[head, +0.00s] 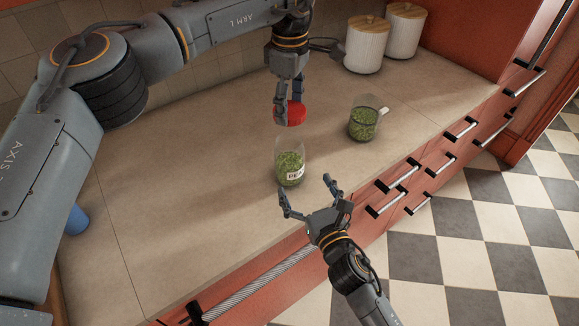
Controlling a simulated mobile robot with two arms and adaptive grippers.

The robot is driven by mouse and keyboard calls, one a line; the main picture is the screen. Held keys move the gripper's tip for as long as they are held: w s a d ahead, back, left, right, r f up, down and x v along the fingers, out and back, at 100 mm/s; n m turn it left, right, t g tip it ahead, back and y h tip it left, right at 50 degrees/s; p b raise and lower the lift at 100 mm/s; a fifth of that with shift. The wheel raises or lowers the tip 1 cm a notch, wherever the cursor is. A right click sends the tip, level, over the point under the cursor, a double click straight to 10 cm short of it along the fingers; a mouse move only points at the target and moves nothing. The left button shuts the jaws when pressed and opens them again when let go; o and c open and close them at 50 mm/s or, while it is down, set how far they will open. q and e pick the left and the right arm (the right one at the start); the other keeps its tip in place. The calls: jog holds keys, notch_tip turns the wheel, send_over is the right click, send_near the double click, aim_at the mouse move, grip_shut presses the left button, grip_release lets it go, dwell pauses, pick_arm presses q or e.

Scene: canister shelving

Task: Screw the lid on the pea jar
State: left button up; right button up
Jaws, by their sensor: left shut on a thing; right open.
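The pea jar (289,168) stands upright on the counter, a clear jar with green peas and a white label. Its top has no lid on it. My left gripper (289,116) is shut on the red lid (296,112) and holds it above and just behind the jar's mouth, apart from it. My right gripper (308,199) is open and empty in front of the jar at the counter's front edge. Its fingers point toward the jar, with one finger at the jar's lower left and one to its right.
A clear measuring cup (364,121) with green peas stands to the right of the jar. Two white canisters with wooden lids (366,48) (404,30) stand at the back. A blue cup (76,219) is at the far left. The counter (190,190) left of the jar is clear.

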jog(key=x, duration=0.9)
jog(key=shift+w, duration=0.25)
jog(key=c, duration=1.8)
pick_arm(q)
send_over(289, 143)
jog(key=shift+f, duration=2.55)
jog(key=shift+f, duration=0.1)
jog(key=shift+f, duration=0.75)
jog(key=shift+f, duration=0.6)
